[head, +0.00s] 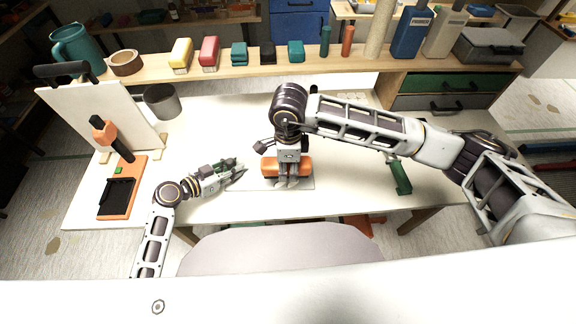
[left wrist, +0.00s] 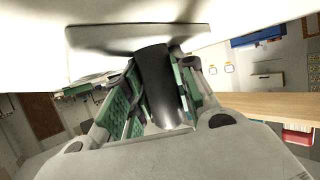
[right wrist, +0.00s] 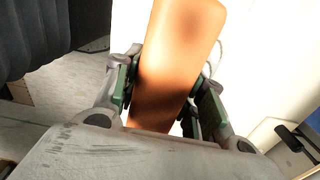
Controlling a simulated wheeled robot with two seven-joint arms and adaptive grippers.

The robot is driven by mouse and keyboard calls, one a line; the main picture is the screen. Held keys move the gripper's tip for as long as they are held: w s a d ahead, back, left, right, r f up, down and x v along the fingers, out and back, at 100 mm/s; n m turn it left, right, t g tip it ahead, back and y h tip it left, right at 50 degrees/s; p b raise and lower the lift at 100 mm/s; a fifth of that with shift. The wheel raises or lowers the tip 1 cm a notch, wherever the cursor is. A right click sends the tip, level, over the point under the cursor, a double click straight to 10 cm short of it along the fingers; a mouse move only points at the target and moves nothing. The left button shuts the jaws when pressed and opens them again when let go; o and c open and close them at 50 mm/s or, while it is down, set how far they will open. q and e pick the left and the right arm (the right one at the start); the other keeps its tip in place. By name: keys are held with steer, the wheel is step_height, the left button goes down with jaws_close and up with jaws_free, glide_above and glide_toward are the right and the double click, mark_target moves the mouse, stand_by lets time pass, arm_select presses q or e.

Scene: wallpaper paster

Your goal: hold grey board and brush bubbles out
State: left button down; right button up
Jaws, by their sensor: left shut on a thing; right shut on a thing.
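The grey board (head: 306,184) lies flat on the white table in the head view, partly hidden by my right gripper. In the left wrist view the board (left wrist: 105,37) carries a dark round handle (left wrist: 157,85). My left gripper (head: 236,173) is shut on that handle at the board's left end; its fingers show on both sides of it (left wrist: 158,100). An orange brush (head: 271,170) is over the board. My right gripper (head: 287,182) is shut on it from above, and the brush (right wrist: 180,60) fills the middle of the right wrist view between the fingers. Its contact with the board is hidden.
A dark cup (head: 162,101) is behind. A green-handled tool (head: 399,176) is at the right. A shelf (head: 225,74) with several blocks runs along the back.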

steer(key=shift+f, duration=3.25)
steer(key=shift+r, duration=2.75)
